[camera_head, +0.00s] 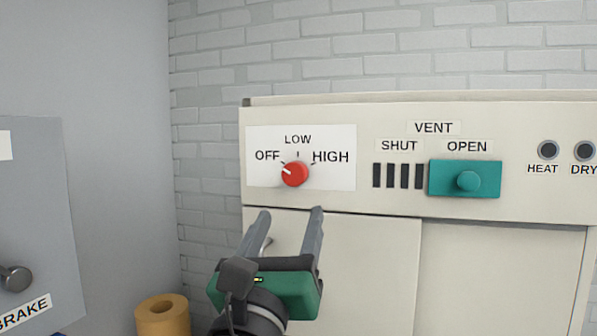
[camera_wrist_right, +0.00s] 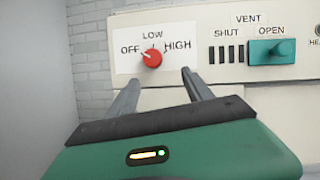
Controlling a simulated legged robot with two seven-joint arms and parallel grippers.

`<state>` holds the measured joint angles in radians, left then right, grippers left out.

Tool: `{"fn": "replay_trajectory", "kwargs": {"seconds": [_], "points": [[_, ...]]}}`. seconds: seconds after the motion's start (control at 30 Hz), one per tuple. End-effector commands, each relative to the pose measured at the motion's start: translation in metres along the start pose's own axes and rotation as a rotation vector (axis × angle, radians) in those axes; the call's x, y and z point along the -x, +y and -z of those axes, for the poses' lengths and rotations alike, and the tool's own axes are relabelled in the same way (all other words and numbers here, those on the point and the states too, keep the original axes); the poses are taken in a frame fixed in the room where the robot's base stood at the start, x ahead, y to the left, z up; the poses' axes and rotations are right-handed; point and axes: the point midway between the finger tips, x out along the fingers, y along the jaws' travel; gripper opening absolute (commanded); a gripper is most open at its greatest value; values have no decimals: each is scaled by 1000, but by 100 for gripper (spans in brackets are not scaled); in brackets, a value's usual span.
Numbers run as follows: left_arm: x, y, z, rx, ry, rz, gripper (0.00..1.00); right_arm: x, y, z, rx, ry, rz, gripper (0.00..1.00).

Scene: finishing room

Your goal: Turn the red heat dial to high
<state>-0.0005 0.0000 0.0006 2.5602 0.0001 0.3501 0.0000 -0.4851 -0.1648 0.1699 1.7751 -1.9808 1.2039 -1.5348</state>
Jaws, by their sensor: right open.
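The red heat dial (camera_head: 295,174) sits on a white label plate (camera_head: 340,175) marked OFF, LOW and HIGH, on the cream cabinet's upper panel. Its pale pointer mark faces left and slightly up, toward the OFF side. The dial also shows in the right wrist view (camera_wrist_right: 152,58), ahead of and between the fingers. My right gripper (camera_head: 291,213) is open and empty, just below the dial and apart from it. Its two fingers also show in the right wrist view (camera_wrist_right: 160,82). My left gripper is not in view.
Right of the dial is the vent control with a teal slider (camera_head: 465,179) at OPEN. HEAT (camera_head: 548,150) and DRY (camera_head: 585,151) lamps are dark. A grey box (camera_head: 40,215) with a BRAKE label stands left. A tan roll (camera_head: 162,315) stands low left. Cabinet doors (camera_head: 375,265) lie below.

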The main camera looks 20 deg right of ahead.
Motion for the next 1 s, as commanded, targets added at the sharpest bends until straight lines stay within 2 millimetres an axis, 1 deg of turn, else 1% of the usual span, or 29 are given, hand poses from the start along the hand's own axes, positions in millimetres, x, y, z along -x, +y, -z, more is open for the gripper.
{"fn": "replay_trajectory", "kwargs": {"seconds": [0.03, 0.2, 0.3, 0.4, 0.53, 0.77, 0.87, 1.0], "points": [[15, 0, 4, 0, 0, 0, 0, -16, 1, -8, 3, 2, 0, 59], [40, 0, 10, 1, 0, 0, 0, -60, 1, -8, 5, 1, 0, 59], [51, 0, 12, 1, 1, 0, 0, -82, -1, -6, 2, 2, 0, 59], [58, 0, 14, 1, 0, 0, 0, -97, -2, -4, 0, 2, 1, 59], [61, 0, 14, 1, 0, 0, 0, -108, -4, 0, -2, 2, 0, 59], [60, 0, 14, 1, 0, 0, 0, -108, -2, 2, -2, 2, -1, 59], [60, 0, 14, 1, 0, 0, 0, -107, 0, 1, -1, 2, -2, 48], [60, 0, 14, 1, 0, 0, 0, -106, 0, 1, -1, 2, -1, 30]]}}
